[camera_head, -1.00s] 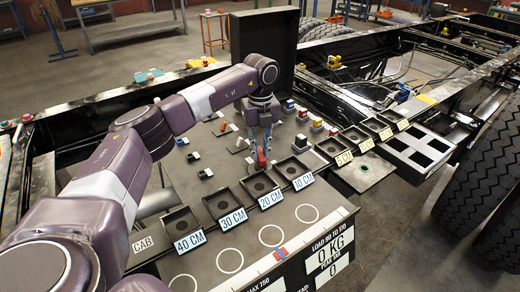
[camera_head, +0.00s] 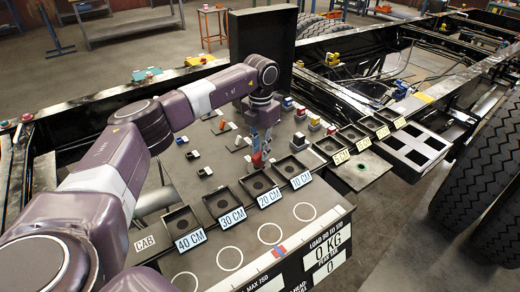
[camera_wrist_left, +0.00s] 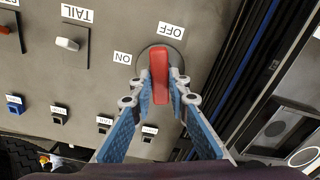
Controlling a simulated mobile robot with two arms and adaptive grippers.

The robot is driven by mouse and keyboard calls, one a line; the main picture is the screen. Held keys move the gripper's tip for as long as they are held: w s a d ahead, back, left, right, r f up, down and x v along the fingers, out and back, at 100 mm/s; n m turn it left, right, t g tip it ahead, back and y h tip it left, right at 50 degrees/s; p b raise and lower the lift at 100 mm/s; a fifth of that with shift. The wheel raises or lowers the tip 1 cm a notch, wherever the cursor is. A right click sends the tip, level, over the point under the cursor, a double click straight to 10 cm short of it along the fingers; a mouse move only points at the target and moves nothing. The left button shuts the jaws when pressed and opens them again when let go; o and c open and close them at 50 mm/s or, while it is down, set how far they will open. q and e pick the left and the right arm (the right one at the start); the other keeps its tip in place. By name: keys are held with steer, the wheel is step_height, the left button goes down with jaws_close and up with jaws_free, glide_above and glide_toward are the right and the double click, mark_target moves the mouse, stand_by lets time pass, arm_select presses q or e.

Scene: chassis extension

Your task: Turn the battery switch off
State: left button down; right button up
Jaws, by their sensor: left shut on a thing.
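The battery switch's red handle (camera_wrist_left: 161,72) shows in the left wrist view, on a round dark base on the grey panel. Its upper end lies just below the OFF label (camera_wrist_left: 170,30); the ON label (camera_wrist_left: 122,57) is to its left. My left gripper (camera_wrist_left: 161,88) has its blue fingers on both sides of the handle, shut on it. In the head view my left gripper (camera_head: 259,150) reaches down to the panel, with a bit of red at its fingers. The handle is partly hidden there. My right gripper is not in view.
White toggle TAIL (camera_wrist_left: 67,44) and several small switches sit left of the handle. In the head view, open trays with labels such as 20 CM (camera_head: 269,198) line the panel's front. A black upright board (camera_head: 262,50) stands behind my left arm.

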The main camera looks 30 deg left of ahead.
arm_select(q)
steer(key=shift+m, duration=1.7)
steer(key=shift+r, duration=0.1)
steer(key=c, duration=1.8)
jaws_free()
steer(key=shift+c, duration=0.2)
steer(key=shift+d, duration=0.1)
step_height(320, 180, up, 12)
